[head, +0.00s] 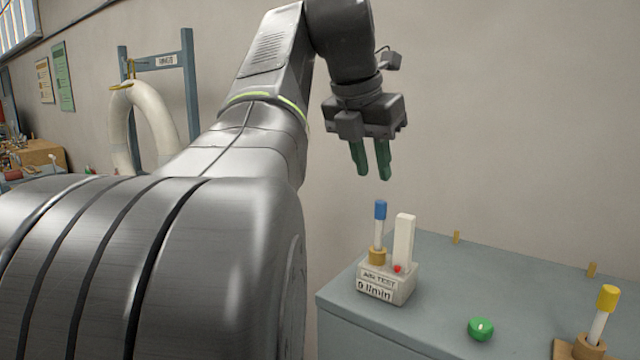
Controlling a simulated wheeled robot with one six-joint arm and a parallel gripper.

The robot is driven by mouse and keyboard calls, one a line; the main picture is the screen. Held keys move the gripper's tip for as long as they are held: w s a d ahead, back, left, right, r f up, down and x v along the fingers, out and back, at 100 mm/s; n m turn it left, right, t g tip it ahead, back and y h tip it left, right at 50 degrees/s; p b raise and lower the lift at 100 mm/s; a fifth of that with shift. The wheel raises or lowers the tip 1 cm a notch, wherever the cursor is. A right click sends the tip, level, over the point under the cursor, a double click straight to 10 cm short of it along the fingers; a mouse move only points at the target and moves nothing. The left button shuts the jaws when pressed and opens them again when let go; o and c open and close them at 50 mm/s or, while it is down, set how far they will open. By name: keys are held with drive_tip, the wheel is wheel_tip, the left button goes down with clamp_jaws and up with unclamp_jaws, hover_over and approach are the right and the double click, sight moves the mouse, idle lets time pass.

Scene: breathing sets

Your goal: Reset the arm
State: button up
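My arm (265,130) reaches up from the lower left and bends over at the top. My gripper (374,176) hangs from it, with two green fingers pointing down. The fingers stand a little apart with only the wall showing between them, so it is open and empty. It is in the air above the back left of a grey-blue bench (440,290). Below it, apart from the fingertips, is the air test stand (384,292), with a blue-topped tube (380,215) and a white upright block (404,240).
A green round piece (481,328) lies on the bench. A yellow-topped tube (603,310) stands in a wooden holder at the right. Small pegs (456,237) line the bench's back edge. A blue rack (190,90) with a white ring (152,110) is at the left.

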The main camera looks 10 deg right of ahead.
sight(383, 204)
drive_tip(key=shift+s+a+r, duration=0.1)
drive_tip(key=shift+a+r, duration=0.05)
drive_tip(key=shift+r, duration=0.35)
drive_tip(key=x, duration=1.2)
drive_tip(key=shift+s+a+f+b, duration=0.1)
drive_tip(key=shift+f+b, duration=0.2)
drive_tip(key=shift+f, duration=0.1)
wheel_tip(383, 204, up, 2)
drive_tip(key=shift+r, duration=0.95)
